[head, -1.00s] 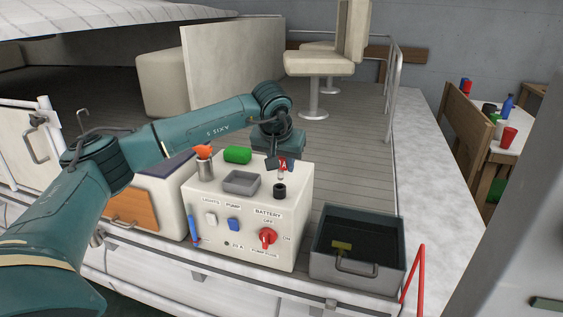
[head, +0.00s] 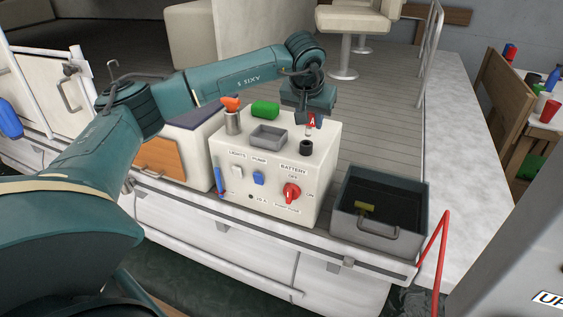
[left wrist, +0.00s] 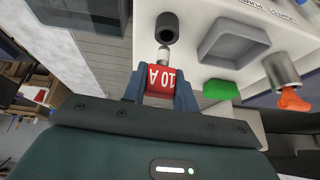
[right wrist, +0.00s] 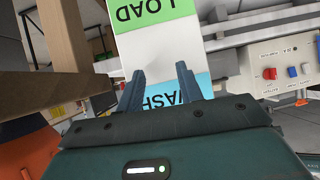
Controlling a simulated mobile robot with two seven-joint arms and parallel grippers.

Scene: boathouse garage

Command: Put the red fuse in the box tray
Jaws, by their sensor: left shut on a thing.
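The red fuse (head: 312,122), marked 10 A, is held by my left gripper (head: 311,116), which is shut on it above the white box's top. In the left wrist view the fuse (left wrist: 160,80) sits between the fingers, its pale end pointing toward the black round socket (left wrist: 167,28). In the head view the fuse is just above and behind this socket (head: 306,148). The small grey tray (head: 268,136) on the box top looks empty; it also shows in the left wrist view (left wrist: 235,42). My right gripper (right wrist: 168,85) is open and empty, seen only in its wrist view.
On the box top are a green thing (head: 265,109) and a metal cup (head: 233,123) holding something orange. The box front has switches and a red knob (head: 291,192). A dark grey bin (head: 361,228) stands right of it. A LOAD/WASH sign (right wrist: 152,45) is before my right gripper.

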